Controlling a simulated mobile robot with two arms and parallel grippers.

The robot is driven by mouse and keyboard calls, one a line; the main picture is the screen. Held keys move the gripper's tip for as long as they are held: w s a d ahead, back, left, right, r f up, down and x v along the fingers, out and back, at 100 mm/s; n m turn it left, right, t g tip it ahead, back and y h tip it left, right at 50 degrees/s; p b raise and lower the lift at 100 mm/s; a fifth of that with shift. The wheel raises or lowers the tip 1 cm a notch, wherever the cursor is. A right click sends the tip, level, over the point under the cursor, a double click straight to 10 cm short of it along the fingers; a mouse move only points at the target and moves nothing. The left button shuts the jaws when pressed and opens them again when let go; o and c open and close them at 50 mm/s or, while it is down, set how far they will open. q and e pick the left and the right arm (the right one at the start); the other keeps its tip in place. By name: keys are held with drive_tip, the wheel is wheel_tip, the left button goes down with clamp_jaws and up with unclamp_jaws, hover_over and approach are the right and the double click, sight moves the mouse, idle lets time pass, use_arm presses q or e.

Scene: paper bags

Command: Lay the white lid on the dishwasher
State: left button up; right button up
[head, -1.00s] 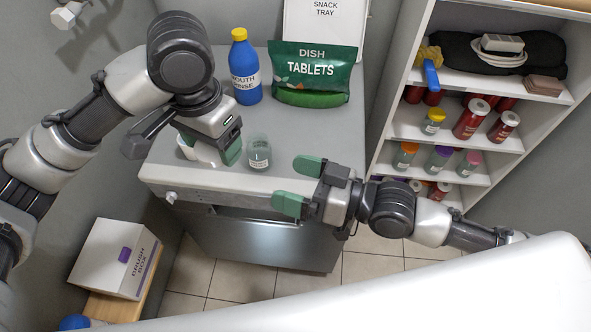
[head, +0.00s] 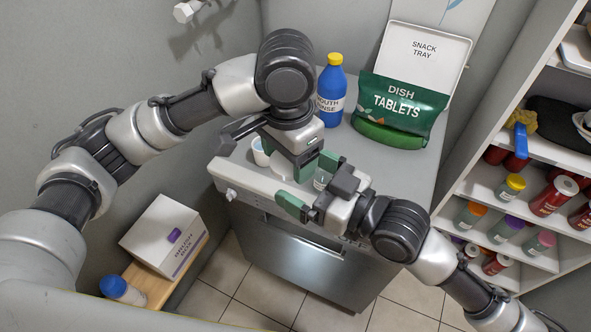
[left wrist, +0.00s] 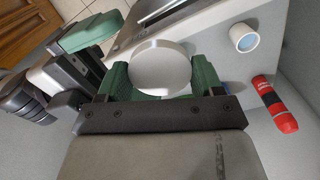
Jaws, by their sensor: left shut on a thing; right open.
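In the left wrist view the white lid (left wrist: 162,67) is a round pale disc between the two green fingers of my left gripper, which is shut on it. In the head view my left gripper (head: 297,170) is over the front part of the dishwasher (head: 300,255), and my arm mostly hides the lid. My right gripper (head: 310,184) is open close by, at the front edge.
A white cup (head: 261,152) stands left of my left gripper. A blue bottle (head: 331,92), a green tablets bag (head: 400,108) and a snack tray (head: 425,50) stand at the back. A red object (left wrist: 275,105) shows in the left wrist view. The top's right side is clear.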

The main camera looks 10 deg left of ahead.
drive_tip(key=shift+x, duration=1.1)
drive_tip(key=c, duration=1)
use_arm(q)
drive_tip(key=o, duration=1)
drive_tip(key=shift+c, duration=0.2)
drive_tip(key=shift+o, duration=0.6)
drive_tip(key=shift+s+d, duration=0.1)
